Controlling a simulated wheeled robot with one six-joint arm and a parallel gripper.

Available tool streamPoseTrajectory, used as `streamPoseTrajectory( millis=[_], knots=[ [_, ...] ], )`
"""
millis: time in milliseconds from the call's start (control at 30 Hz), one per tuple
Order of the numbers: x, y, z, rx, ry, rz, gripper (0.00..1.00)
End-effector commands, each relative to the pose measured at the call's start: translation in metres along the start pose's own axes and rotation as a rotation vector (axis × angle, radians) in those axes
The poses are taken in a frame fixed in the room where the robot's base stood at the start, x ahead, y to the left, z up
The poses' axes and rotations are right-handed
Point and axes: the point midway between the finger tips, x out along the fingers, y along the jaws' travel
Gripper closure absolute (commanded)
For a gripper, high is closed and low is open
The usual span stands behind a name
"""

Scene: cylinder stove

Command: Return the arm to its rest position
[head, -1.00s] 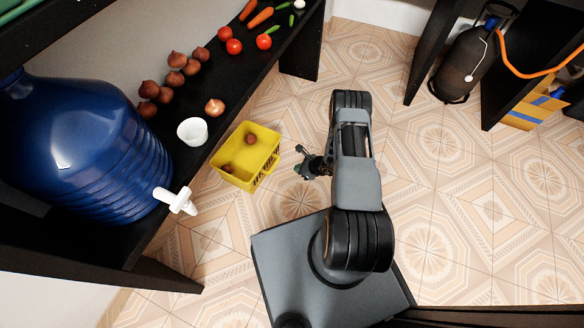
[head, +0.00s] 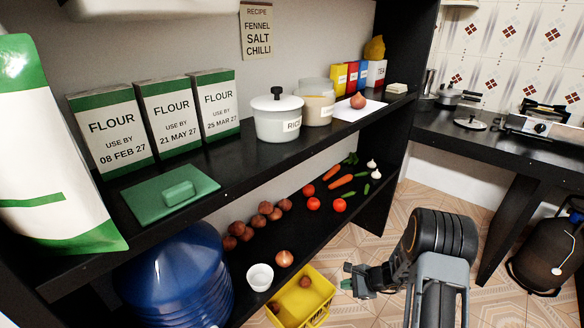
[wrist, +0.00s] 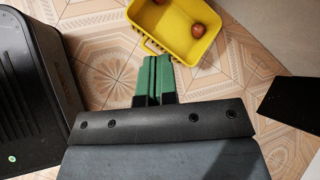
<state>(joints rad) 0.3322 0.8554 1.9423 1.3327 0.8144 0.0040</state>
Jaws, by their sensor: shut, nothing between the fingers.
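My gripper (head: 353,282) is at the end of my folded arm, at the lower right of the head view. It is to the right of the yellow basket and apart from it. In the wrist view its green fingertips (wrist: 153,80) are together with nothing between them. The yellow basket (wrist: 176,37) stands on the tiled floor beyond the fingers and holds red-brown onions (wrist: 197,31). The basket (head: 318,299) also shows at the bottom of the head view.
A black shelf (head: 240,172) holds flour boxes (head: 165,118), a white pot (head: 277,118) and a green lid (head: 170,193). Vegetables and a blue water jug (head: 175,280) are on the lower shelf. A counter with a stove (head: 545,127) is at right, above a gas cylinder (head: 545,255).

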Motion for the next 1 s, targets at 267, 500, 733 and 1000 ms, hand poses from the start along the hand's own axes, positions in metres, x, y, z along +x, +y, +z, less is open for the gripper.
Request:
streamPoseTrajectory(
  millis=[267, 500, 733, 1000],
  knots=[
    [-0.155, -0.033, 0.186, -0.588, 0.057, 0.198, 1.00],
    [-0.274, -0.017, 0.297, -1.058, 0.195, 0.374, 1.00],
    [-0.359, 0.003, 0.353, -1.383, 0.364, 0.503, 1.00],
    [-0.405, 0.015, 0.374, -1.555, 0.494, 0.577, 1.00]
  ],
)
